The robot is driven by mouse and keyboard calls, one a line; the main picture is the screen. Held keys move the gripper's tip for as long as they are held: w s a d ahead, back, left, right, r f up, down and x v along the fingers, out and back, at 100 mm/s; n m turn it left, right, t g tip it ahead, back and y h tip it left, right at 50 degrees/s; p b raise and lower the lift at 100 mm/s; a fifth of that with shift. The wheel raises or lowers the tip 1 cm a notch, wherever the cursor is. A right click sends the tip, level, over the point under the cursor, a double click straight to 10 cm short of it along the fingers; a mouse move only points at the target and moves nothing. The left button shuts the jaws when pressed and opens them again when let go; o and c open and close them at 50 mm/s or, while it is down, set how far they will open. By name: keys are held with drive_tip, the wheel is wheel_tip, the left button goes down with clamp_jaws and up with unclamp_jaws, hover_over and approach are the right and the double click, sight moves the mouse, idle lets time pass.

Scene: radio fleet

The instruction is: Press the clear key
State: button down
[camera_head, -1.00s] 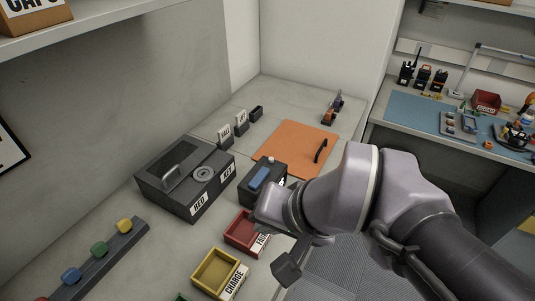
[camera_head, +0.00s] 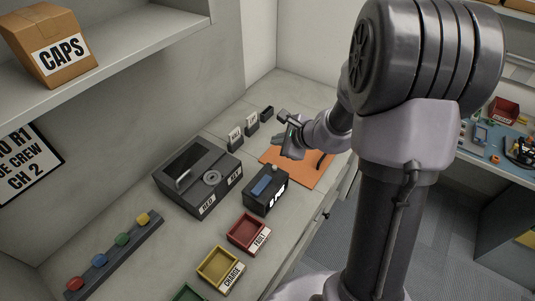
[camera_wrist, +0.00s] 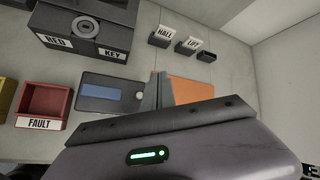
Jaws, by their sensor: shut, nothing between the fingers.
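A dark box with a blue screen (camera_head: 262,186) stands on the bench, left of the orange mat; it also shows in the wrist view (camera_wrist: 103,93). A small pale round key (camera_wrist: 140,95) sits on its top, right of the screen. I cannot read a clear marking on it. White lettering on the box's front is not legible. My gripper (camera_wrist: 158,80) is shut and empty. In the wrist view its fingers appear just right of the round key. In the head view my gripper is above the bench near the mat; contact with the box is not visible.
A dark case marked RED and KEY (camera_head: 198,178) stands behind and left of the box. Red (camera_head: 248,233) and yellow (camera_head: 219,268) trays lie in front. The orange mat (camera_head: 300,170) lies right. Small holders (camera_head: 235,138) stand along the back.

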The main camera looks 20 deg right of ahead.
sight(274, 168)
drive_tip(key=shift+f, duration=0.1)
wheel_tip(274, 168, down, 8)
drive_tip(key=b, duration=0.7)
drive_tip(key=shift+f+b, duration=0.15)
drive_tip(key=shift+b, duration=0.15)
drive_tip(key=shift+f, duration=0.15)
drive_tip(key=shift+f+b, duration=0.1)
drive_tip(key=shift+b, duration=0.25)
idle(1.2)
drive_tip(key=shift+f+b, duration=0.3)
drive_tip(key=shift+b, duration=0.15)
drive_tip(key=shift+a+f+b, duration=0.1)
drive_tip(key=shift+f+b, duration=0.45)
drive_tip(key=shift+b, duration=0.1)
idle(0.6)
drive_tip(key=shift+r, duration=0.15)
drive_tip(key=shift+r+p, duration=0.65)
drive_tip(key=shift+r, duration=0.15)
drive_tip(key=shift+r, duration=0.15)
